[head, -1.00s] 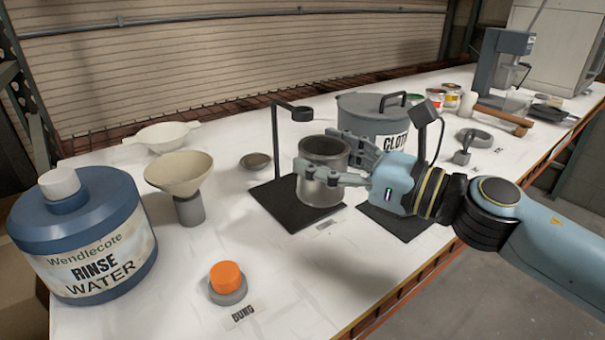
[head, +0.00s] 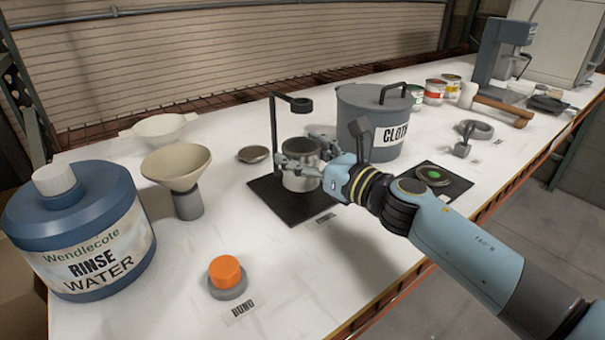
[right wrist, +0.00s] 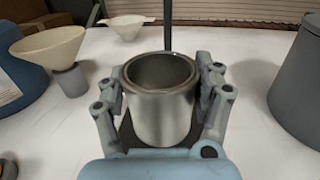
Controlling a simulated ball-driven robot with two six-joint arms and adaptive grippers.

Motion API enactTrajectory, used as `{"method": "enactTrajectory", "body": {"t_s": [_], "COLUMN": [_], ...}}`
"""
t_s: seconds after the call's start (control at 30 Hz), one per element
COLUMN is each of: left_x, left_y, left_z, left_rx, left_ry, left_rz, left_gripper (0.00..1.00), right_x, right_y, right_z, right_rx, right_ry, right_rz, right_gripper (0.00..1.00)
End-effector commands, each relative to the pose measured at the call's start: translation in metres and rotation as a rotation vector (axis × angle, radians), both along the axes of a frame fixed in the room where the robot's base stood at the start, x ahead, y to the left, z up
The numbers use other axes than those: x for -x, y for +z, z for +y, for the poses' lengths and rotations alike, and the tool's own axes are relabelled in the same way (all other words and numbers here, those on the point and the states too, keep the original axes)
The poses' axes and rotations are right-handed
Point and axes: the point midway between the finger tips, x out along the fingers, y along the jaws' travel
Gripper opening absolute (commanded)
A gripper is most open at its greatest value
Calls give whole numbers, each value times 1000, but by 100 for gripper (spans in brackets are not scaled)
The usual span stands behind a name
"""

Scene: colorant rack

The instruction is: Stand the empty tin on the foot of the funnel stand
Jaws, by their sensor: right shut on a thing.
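The empty tin (head: 299,180) is a plain metal can with an open top. It stands upright over the black foot (head: 310,211) of the funnel stand, below the stand's ring (head: 300,104). I cannot tell for sure whether its base touches the foot. My right gripper (head: 305,158) is shut on the tin, with a finger on either side. In the right wrist view the tin (right wrist: 161,115) sits between the fingers, and its inside looks empty. The stand's post (head: 274,130) rises behind it. My left gripper is not in view.
A cream funnel (head: 176,168) sits in a grey holder to the left, near the rinse water jug (head: 80,235). An orange bung (head: 225,271) is in front. A grey cloth bin (head: 375,115) stands close behind my right gripper. A black pad with a green disc (head: 435,175) lies to the right.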

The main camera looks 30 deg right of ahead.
Motion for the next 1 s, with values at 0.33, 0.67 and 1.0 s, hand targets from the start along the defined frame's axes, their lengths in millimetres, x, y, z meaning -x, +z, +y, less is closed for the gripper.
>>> {"method": "enactTrajectory", "body": {"t_s": [0.33,0.67,1.0], "left_x": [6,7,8], "left_y": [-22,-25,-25], "left_z": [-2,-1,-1], "left_rx": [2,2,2], "left_ry": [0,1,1], "left_rz": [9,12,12], "left_gripper": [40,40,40], "right_x": [1,1,1], "right_y": [-32,-36,-35], "right_z": [0,0,0], "right_rx": [-1,-1,0], "right_ry": [-1,-1,-1], "right_rz": [1,1,2], "right_gripper": [34,76,93]}}
